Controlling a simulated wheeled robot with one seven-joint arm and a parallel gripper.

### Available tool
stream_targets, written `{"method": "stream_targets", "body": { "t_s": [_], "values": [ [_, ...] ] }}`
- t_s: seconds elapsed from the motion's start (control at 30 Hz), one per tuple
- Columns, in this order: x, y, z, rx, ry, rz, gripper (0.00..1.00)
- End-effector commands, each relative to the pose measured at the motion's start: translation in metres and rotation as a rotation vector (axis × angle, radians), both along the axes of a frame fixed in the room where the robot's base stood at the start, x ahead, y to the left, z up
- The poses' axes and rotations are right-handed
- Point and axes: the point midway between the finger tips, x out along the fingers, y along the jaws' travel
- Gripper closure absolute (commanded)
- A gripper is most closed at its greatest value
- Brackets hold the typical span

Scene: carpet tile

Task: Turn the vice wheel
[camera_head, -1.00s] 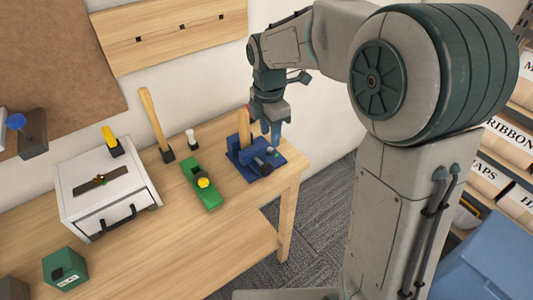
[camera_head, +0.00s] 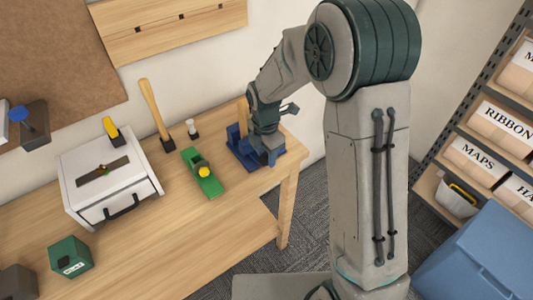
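The blue vice (camera_head: 236,148) sits near the right end of the wooden workbench, with a piece of wood (camera_head: 242,112) standing upright in it. My gripper (camera_head: 272,157) is down at the front right part of the vice, where the wheel was visible earlier. The wheel is now hidden behind my gripper. I cannot tell whether the fingers touch the wheel or whether they are open or shut.
A green plane (camera_head: 205,175) with a yellow knob lies left of the vice. A white drawer box (camera_head: 80,205), a mallet (camera_head: 155,115) and a green box (camera_head: 70,257) are further left on the workbench (camera_head: 170,235). Shelves with labelled boxes (camera_head: 477,160) stand at the right.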

Motion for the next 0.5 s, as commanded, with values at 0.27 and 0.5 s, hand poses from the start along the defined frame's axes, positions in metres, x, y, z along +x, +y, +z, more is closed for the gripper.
{"method": "stream_targets", "body": {
  "t_s": [0.27,0.5],
  "values": [
    [-0.0004,-0.0004,-0.0059,0.000,0.000,-0.001,0.61],
    [-0.0003,-0.0003,-0.0056,0.000,0.000,-0.001,1.00]
  ]
}}
